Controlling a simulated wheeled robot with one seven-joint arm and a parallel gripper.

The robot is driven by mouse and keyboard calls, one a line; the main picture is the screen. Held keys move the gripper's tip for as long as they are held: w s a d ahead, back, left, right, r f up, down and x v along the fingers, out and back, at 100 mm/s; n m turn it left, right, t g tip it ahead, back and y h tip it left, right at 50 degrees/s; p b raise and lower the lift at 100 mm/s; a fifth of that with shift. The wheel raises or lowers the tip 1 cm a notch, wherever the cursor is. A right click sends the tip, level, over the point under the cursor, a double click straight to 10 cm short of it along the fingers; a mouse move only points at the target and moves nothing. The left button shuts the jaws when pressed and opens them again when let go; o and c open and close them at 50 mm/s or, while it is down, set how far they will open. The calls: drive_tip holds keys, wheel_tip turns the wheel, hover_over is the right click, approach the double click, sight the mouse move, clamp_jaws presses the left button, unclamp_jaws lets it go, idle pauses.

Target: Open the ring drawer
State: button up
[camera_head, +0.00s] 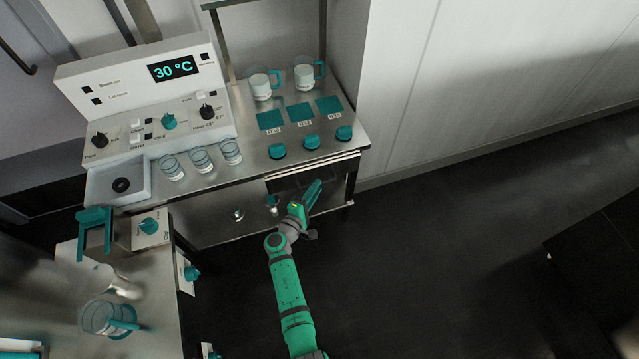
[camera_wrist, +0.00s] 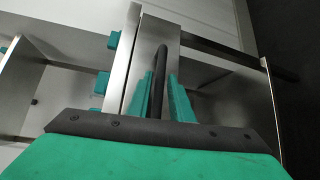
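The ring drawer (camera_head: 312,172) is under the right part of the steel worktop, below the teal knobs. Its front edge shows as a pale strip, and my gripper hides part of it. I cannot tell whether it sits fully closed. In the wrist view a dark bar handle (camera_wrist: 161,62) runs along a steel front panel (camera_wrist: 146,70). My gripper (camera_head: 313,190) is at the drawer front. In the wrist view its teal fingers (camera_wrist: 160,84) are on either side of the bar, close to it. I cannot tell whether both fingers touch it.
The steel worktop (camera_head: 250,172) carries a control panel (camera_head: 150,95) reading 30 °C, several glasses, two mugs and teal squares. A lower shelf (camera_head: 225,228) holds small items. A side table (camera_head: 150,290) stands at left. The dark floor (camera_head: 440,230) to the right is clear.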

drive_tip(key=shift+x, duration=1.7)
